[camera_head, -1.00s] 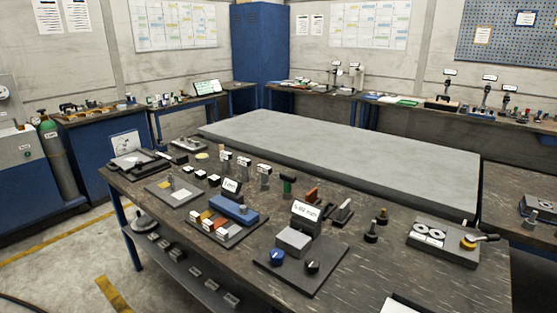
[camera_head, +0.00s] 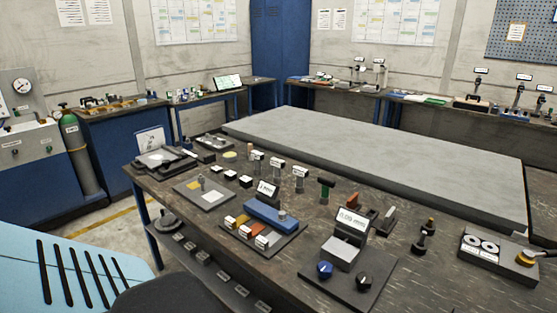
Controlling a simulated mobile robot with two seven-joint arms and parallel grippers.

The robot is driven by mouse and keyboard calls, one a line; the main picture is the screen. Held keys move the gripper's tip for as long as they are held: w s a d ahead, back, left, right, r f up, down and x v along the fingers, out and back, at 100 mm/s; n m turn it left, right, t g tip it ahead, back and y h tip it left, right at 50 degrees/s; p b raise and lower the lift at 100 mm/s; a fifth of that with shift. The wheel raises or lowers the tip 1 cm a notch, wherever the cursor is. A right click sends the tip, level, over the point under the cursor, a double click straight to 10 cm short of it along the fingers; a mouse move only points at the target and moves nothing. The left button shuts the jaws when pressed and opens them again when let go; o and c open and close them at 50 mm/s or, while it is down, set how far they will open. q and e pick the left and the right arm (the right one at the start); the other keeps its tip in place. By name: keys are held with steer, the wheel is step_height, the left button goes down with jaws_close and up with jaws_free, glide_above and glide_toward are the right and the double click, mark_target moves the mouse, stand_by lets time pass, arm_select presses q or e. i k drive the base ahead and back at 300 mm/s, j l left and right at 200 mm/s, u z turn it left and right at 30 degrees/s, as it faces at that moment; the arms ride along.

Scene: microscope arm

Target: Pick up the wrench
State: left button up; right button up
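I cannot pick out a wrench for certain in the head view; the small tools are too small to tell apart. The dark workbench (camera_head: 310,268) in front of me holds many small items. Neither of my grippers is in view. A light blue slotted panel and a dark rounded shape, which look like parts of my own body, fill the lower left corner.
A dark plate with two knobs (camera_head: 364,283) and a display (camera_head: 350,219) stands at the front. A blue block (camera_head: 268,214) sits left of it, a grey box with two discs (camera_head: 494,254) at right. A large grey slab (camera_head: 390,150) lies behind.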

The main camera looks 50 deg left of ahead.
mark_target(258, 157)
steer(key=k+j+z, duration=0.1)
steer(key=j+z, duration=0.15)
steer(key=j, duration=0.2)
steer(key=k+j+z, duration=0.1)
steer(key=j+z, duration=0.15)
steer(key=j, duration=0.15)
steer(key=k+j+z, duration=0.1)
steer(key=j, duration=0.2)
steer(key=k+j, duration=0.1)
steer(key=j, duration=0.2)
steer(key=k+j+z, duration=0.15)
steer(key=j, duration=0.15)
steer(key=k+j, duration=0.15)
steer(key=j, duration=0.25)
steer(key=k+j, duration=0.2)
steer(key=j, duration=0.2)
steer(key=k+j, duration=0.15)
steer(key=j, duration=0.25)
steer(key=k+j, duration=0.15)
steer(key=j, duration=0.2)
